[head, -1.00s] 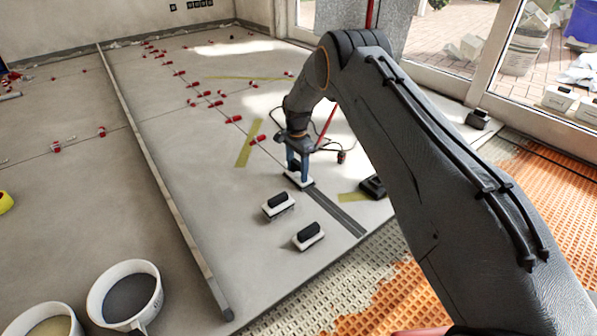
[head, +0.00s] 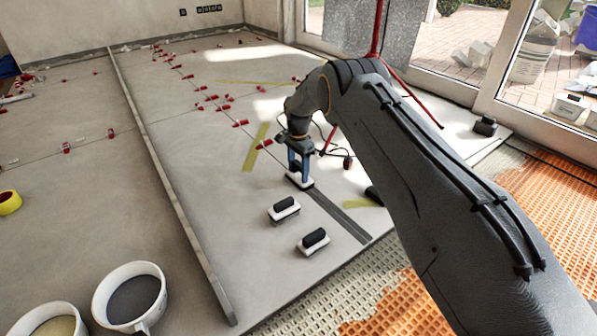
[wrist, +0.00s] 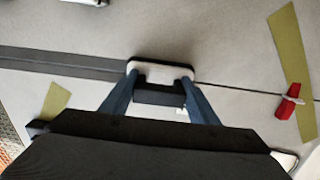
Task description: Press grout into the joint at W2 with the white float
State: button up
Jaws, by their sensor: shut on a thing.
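My gripper (head: 298,166) is shut on the white float (head: 301,181), a white-edged block with a dark handle. It also shows in the wrist view (wrist: 160,72) between the two blue fingers. The float is flat on or very close to the tiled floor, over the line of the joint. A wide dark grey grout band (head: 340,217) runs from the float toward the lower right; in the wrist view the band (wrist: 60,62) meets the float's left end. A thin dark joint line (wrist: 235,90) continues on its other side. I see no readable W2 label.
Two similar floats, a nearer one (head: 314,242) and a farther one (head: 284,209), lie left of the band. A long straightedge (head: 180,210), buckets (head: 132,298), red clips (head: 240,123) and yellow tape strips (head: 256,147) lie around. Orange matting (head: 540,210) borders the tiles.

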jog(key=shift+r+p, duration=1.2)
jog(key=shift+r, duration=2.85)
